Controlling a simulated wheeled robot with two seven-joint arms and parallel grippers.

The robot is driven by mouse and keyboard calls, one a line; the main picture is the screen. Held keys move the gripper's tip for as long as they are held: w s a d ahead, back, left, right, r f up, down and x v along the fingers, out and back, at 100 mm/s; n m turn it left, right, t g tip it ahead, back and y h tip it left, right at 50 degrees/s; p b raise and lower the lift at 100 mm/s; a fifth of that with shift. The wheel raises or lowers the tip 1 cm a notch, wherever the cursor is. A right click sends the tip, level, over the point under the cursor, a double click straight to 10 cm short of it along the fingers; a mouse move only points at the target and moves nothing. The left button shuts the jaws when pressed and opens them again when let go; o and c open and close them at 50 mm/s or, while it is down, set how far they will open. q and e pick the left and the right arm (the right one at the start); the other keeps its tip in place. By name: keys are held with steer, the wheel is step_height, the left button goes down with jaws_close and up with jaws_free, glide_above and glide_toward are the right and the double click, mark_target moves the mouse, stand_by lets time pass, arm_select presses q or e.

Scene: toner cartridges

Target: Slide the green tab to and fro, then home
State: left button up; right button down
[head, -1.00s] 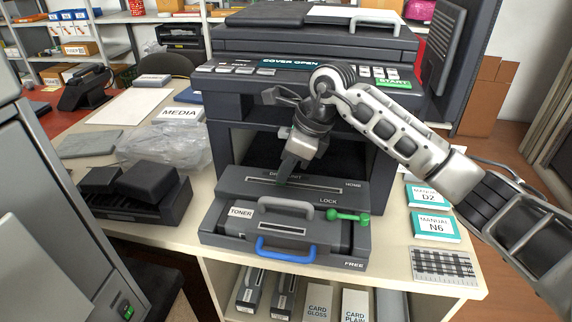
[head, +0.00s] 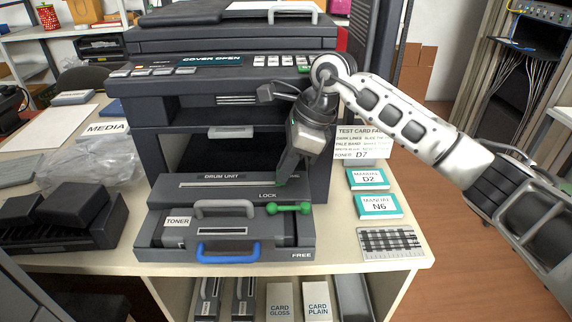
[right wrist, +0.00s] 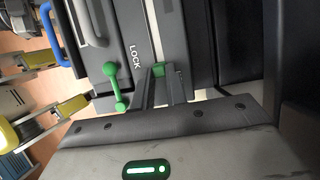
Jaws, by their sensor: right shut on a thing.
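The green tab (right wrist: 158,69) is a small green block in the right wrist view, at the pale slot of the dark drum unit (head: 215,177). My right gripper (head: 281,181) points down at the right end of that slot, by the HOME mark, which the gripper mostly covers. In the right wrist view its two fingers (right wrist: 160,77) are shut on the tab, one on each side. In the head view the fingers hide most of the tab. My left gripper is not in view.
A green lock lever (head: 289,208) sits just in front, near LOCK. The printer's open bay (head: 215,150) is behind. Manuals and a test card (head: 358,141) lie to the right.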

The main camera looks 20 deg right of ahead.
steer(key=c, duration=1.4)
jaws_free()
steer(key=shift+d, duration=0.2)
steer(key=shift+r, duration=0.1)
steer(key=v, duration=1.6)
steer(key=shift+b, duration=0.35)
steer(key=shift+s, duration=0.1)
